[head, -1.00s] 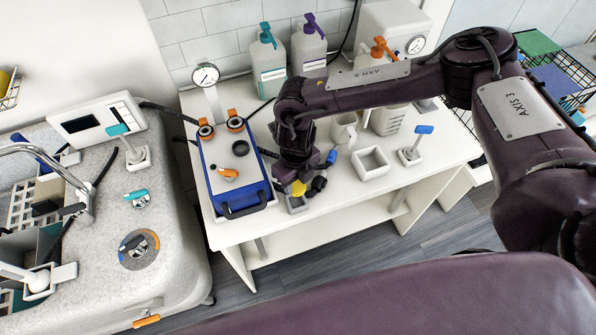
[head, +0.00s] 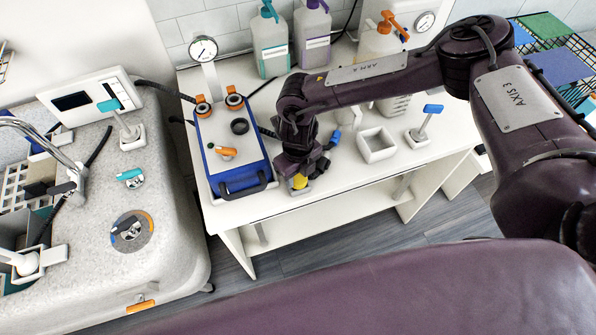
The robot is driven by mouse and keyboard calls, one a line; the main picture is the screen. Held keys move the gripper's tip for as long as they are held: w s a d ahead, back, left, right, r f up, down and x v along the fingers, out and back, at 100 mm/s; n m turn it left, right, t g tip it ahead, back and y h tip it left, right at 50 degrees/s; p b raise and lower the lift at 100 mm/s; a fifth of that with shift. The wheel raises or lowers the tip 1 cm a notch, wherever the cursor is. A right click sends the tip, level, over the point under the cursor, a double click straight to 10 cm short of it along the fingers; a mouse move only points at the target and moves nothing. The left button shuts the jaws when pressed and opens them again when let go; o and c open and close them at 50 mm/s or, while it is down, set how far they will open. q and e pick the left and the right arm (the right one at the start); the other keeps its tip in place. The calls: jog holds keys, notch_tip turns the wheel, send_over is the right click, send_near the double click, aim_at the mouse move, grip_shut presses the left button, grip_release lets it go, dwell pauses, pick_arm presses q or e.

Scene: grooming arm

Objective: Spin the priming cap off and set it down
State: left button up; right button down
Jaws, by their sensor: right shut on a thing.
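My right gripper (head: 300,172) is shut on a small yellow piece, which I take to be the priming cap (head: 299,181). It points down near the front edge of the white table, just right of the blue pump box (head: 222,188). The cap is low at a small grey tray (head: 301,191), mostly covered by the gripper; I cannot tell whether it touches the tray's floor. A dark open-looking ring (head: 239,126) shows on the box's pale top, beside an orange lever (head: 226,152). My left gripper is out of view.
A square white bin (head: 377,155) and a blue-handled stand (head: 426,122) are right of my gripper. Pump bottles (head: 270,45) and a gauge (head: 203,50) stand behind. A speckled tub (head: 165,215) is at left. My forearm crosses above the table.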

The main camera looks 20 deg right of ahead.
jog(key=c, duration=0.8)
grip_release()
jog(key=shift+o, duration=0.2)
jog(key=shift+r, duration=0.1)
jog(key=shift+w+r, duration=0.1)
jog(key=shift+r, duration=0.3)
notch_tip(320, 180, up, 6)
jog(key=shift+r+b, duration=0.1)
jog(key=shift+b, duration=1.15)
jog(key=shift+r, duration=0.35)
jog(key=shift+f, duration=0.1)
